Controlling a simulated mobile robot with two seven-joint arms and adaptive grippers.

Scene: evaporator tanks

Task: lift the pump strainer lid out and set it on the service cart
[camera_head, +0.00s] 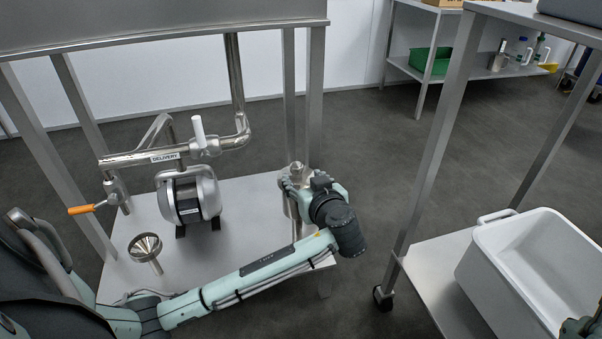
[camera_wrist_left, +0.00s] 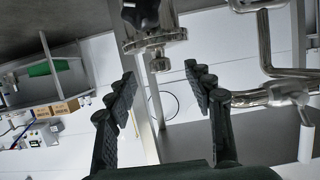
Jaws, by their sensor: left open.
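The pump strainer (camera_wrist_left: 148,22) is a shiny steel cylinder, upside down at the top of the left wrist view. Its lid (camera_wrist_left: 155,42) is on it, with a small round knob. In the head view the lid (camera_head: 296,168) shows partly behind my left gripper (camera_head: 294,184). My left gripper (camera_wrist_left: 160,76) is open and empty, its black fingers pointing toward the lid knob and apart from it. A steel cart (camera_head: 432,262) on casters, which looks like the service cart, stands at the right. Only a piece of my right arm shows at the lower right corner.
A pump (camera_head: 188,196) with steel pipework (camera_head: 238,90) and an orange-handled valve (camera_head: 84,209) stands left of the strainer. A steel funnel (camera_head: 145,244) is in front. A white tub (camera_head: 500,270) sits on the cart's lower shelf. Table legs (camera_head: 316,90) rise behind the strainer.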

